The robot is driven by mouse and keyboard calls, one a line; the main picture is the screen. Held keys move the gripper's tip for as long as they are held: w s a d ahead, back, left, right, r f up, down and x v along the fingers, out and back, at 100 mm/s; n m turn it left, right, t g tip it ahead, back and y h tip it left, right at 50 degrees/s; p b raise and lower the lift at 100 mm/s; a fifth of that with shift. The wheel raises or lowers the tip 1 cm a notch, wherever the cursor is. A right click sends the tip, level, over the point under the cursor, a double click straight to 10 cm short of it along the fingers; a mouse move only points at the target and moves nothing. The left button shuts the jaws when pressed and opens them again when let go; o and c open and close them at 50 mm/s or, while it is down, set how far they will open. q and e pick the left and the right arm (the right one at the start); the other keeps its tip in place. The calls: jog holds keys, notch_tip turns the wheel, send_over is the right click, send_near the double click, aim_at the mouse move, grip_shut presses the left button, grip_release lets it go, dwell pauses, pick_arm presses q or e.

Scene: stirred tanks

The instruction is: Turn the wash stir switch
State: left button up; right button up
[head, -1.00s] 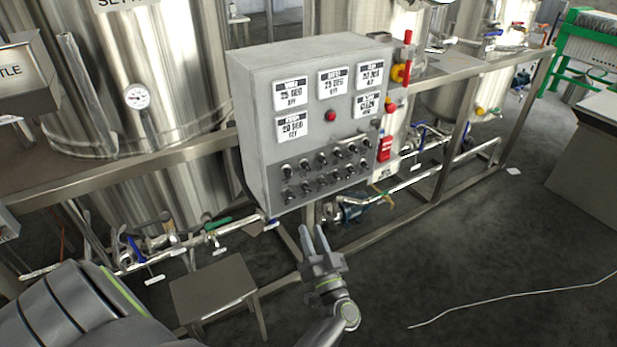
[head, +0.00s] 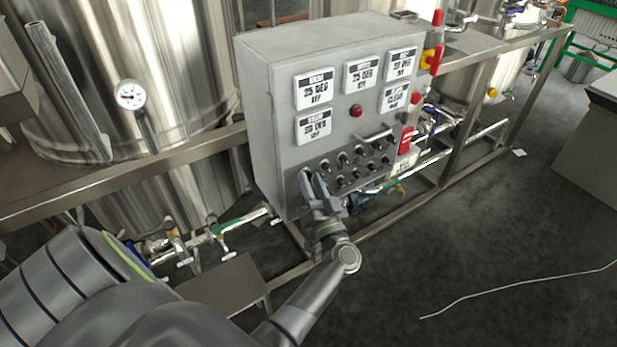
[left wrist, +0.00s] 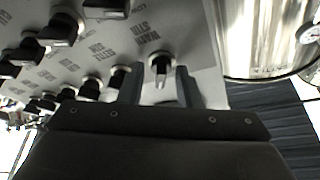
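The grey control box carries a panel with two rows of small black switches (head: 345,163). In the left wrist view the panel appears upside down, with a "WASH STIR" label (left wrist: 148,34) beside a switch (left wrist: 160,69) at the end of its row. My left gripper (head: 313,178) is at the lower left of the panel in the head view, over the end switches. In the left wrist view its two fingers (left wrist: 160,88) stand apart, one on each side of that switch. I cannot tell whether they touch it. My right gripper is not in view.
Neighbouring switches (left wrist: 120,78) sit close beside the fingers. Display plates (head: 314,88) and a red button (head: 356,111) are higher on the box. A steel tank (head: 150,70) and frame rail (head: 130,170) stand left.

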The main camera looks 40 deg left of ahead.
pick_arm(q)
jog(key=shift+d+r, duration=0.1)
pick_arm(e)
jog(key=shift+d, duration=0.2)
pick_arm(q)
grip_shut()
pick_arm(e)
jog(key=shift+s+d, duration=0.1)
